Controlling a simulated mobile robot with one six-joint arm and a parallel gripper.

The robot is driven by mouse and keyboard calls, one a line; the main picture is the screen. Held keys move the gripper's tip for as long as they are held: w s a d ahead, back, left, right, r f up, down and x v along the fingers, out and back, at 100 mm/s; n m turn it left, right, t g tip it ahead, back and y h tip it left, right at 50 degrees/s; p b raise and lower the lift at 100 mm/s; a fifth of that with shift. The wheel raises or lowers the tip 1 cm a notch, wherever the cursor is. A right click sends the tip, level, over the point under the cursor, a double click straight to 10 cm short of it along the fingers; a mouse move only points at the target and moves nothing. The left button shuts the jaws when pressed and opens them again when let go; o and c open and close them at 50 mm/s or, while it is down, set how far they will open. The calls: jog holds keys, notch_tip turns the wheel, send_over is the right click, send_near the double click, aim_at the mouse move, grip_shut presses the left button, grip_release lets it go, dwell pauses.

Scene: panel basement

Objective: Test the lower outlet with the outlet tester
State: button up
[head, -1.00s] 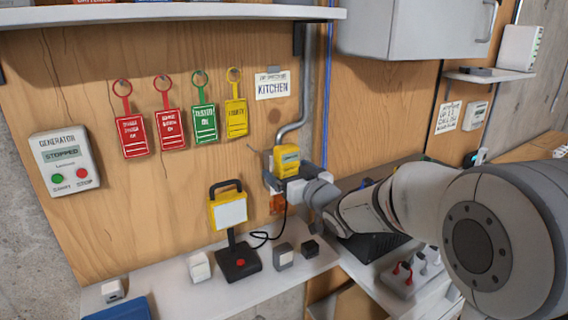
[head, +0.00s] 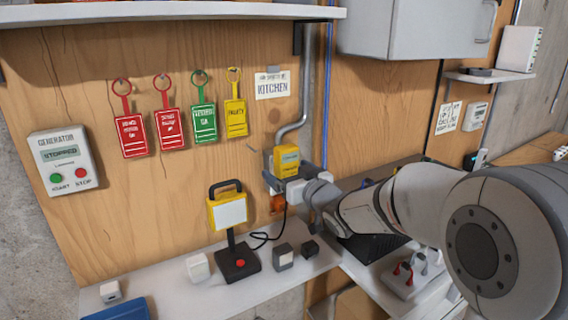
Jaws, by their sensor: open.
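The yellow outlet tester (head: 287,158) is up against the wooden panel, under the KITCHEN label. It seems to sit at an outlet there, but the outlet behind it is hidden. My gripper (head: 277,182) is open at the lower part of the tester, with its fingers towards the panel. Whether the fingers touch the tester cannot be told. Just below, an orange fitting (head: 278,203) shows on the panel with a black cord near it; whether it is the lower outlet is not clear.
A yellow work lamp (head: 228,211) on a black base stands on the white shelf (head: 185,292). Small blocks (head: 283,256) stand beside it. A grey conduit (head: 308,90) runs down the panel near my gripper. Coloured tags (head: 204,121) hang at the left. A black laptop (head: 373,247) lies below my arm.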

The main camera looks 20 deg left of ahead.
aim_at(290, 172)
jog(key=shift+c, duration=0.5)
jog(key=c, duration=1.6)
jog(key=shift+b+v, duration=0.85)
jog(key=shift+v, duration=2.15)
jog(key=shift+c, duration=0.2)
